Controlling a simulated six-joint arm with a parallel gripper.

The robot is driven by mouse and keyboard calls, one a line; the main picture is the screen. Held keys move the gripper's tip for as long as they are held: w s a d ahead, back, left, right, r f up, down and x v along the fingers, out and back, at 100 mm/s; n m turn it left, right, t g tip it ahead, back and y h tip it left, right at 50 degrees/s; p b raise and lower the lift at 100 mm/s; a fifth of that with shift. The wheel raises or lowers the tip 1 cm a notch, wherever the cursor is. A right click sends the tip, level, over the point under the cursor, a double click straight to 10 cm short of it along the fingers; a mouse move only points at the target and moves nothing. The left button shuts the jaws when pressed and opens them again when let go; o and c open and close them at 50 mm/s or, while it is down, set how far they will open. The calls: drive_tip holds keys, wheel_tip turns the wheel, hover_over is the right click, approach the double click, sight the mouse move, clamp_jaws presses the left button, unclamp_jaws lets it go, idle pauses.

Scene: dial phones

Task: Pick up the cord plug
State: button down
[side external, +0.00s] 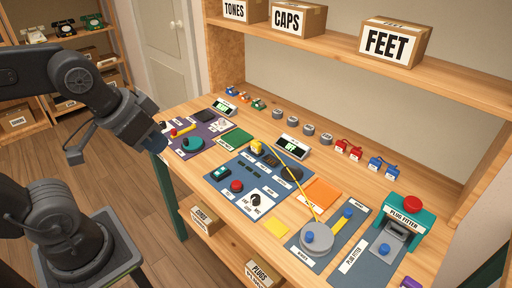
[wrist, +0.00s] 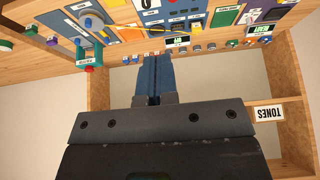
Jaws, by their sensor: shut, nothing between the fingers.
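A yellow cord (side external: 296,178) runs across the bench from near a small yellow block (side external: 257,147) to the grey round winder (side external: 316,238). I cannot tell which end piece is the cord plug; it is too small to make out. The cord also shows in the wrist view (wrist: 124,27), near the top edge. My gripper (side external: 161,147) is above the left end of the bench, well apart from the cord. In the wrist view its blue fingers (wrist: 157,60) are together with nothing between them.
The teal plug fitter (side external: 403,212) with a red button stands at the bench's right. Grey, red and blue small parts line the back. A shelf with boxes, one marked FEET (side external: 396,42), overhangs the rear. A purple mat with a teal dial (side external: 193,144) lies near my gripper.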

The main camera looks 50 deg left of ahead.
drive_tip(key=c, duration=1.8)
unclamp_jaws()
drive_tip(key=o, duration=0.9)
drive_tip(key=w+a+r+n+g, duration=0.1)
drive_tip(key=w+r+n, duration=0.25)
drive_tip(key=w, duration=0.45)
drive_tip(key=n+g+y, duration=0.1)
drive_tip(key=n+g, duration=0.4)
drive_tip(key=n, duration=1)
hover_over(256, 142)
drive_tip(key=d, duration=0.1)
wheel_tip(256, 142, down, 16)
drive_tip(key=shift+m, duration=0.25)
drive_tip(key=f, duration=0.5)
drive_tip(key=a+f, duration=0.1)
drive_tip(key=f, duration=0.2)
drive_tip(key=shift+s, duration=0.2)
drive_tip(key=shift+w+f, duration=0.15)
drive_tip(key=shift+f, duration=2.45)
